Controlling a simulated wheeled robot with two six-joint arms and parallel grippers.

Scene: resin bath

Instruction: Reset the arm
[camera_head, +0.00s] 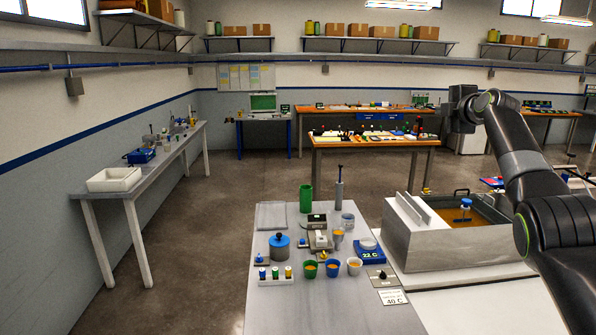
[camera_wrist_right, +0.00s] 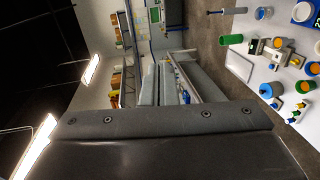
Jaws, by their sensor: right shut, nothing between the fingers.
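My right arm comes in from the right edge of the head view and is raised and bent above the resin bath (camera_head: 408,240). Its gripper (camera_head: 455,108) is at the far end, in the air, apart from the tables and seen small against the back wall. In the right wrist view my right gripper (camera_wrist_right: 171,68) is shut, with its grey fingers side by side and nothing held. The bath holds amber liquid (camera_head: 455,217), and a blue-capped piece (camera_head: 465,206) stands in it. My left gripper is not in view.
The near bench (camera_head: 285,310) carries a green cylinder (camera_head: 305,198), a blue-lidded pot (camera_head: 279,246), several cups of orange material and a blue scale (camera_head: 369,252). A side bench (camera_head: 165,167) with a white tray (camera_head: 114,179) stands left. The floor (camera_head: 225,225) between is clear.

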